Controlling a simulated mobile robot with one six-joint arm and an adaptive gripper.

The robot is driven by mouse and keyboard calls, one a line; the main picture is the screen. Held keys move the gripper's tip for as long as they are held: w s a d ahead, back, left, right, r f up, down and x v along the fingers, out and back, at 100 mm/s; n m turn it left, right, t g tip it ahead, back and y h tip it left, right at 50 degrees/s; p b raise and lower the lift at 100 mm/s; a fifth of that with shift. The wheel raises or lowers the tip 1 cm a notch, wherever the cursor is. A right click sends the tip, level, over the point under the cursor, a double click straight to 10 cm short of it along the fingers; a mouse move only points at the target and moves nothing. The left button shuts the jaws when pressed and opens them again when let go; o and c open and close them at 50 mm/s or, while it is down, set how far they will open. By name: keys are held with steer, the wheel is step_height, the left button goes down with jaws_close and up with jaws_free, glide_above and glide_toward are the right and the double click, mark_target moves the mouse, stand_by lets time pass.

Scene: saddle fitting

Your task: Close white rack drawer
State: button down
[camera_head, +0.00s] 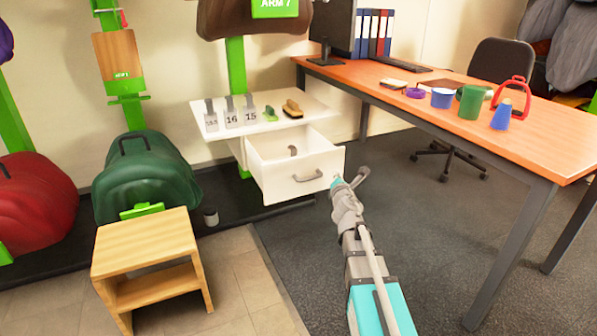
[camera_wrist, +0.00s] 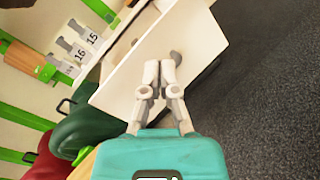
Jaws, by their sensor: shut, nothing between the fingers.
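The white rack drawer (camera_head: 298,172) is pulled out from under the white rack top (camera_head: 210,135). Its inside is visible from above, with a small dark item (camera_head: 293,150) in it. A grey curved handle (camera_head: 308,176) is on its front panel. My gripper (camera_head: 350,180) is shut and empty, near the right end of the drawer front. In the wrist view my gripper (camera_wrist: 159,70) is in front of the white drawer panel (camera_wrist: 125,90), with the dark handle (camera_wrist: 176,58) just beyond the fingertips. I cannot tell whether the fingers touch the panel.
An orange-topped desk (camera_head: 430,108) with cups stands to the right. A wooden step stool (camera_head: 145,245) and a green saddle (camera_head: 146,180) are to the left. Grey carpet (camera_head: 400,190) lies open before the drawer.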

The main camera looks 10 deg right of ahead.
mark_target(297, 160)
steer(key=w+a+f+n+y+b, duration=0.1)
steer(key=a+n+y, duration=0.5)
steer(key=n, duration=0.6)
steer(key=shift+w+f+g+y+b, duration=0.4)
steer(key=shift+f+y+b, duration=0.3)
steer(key=shift+f, duration=0.45)
steer(key=shift+w, duration=0.15)
steer(key=x, duration=1.3)
steer(key=shift+w, duration=0.4)
steer(key=x, duration=2.8)
steer(key=shift+w+d+f, duration=0.1)
steer(key=shift+f, duration=0.1)
steer(key=shift+w, duration=0.2)
steer(key=shift+s, duration=0.1)
steer(key=v, duration=1.5)
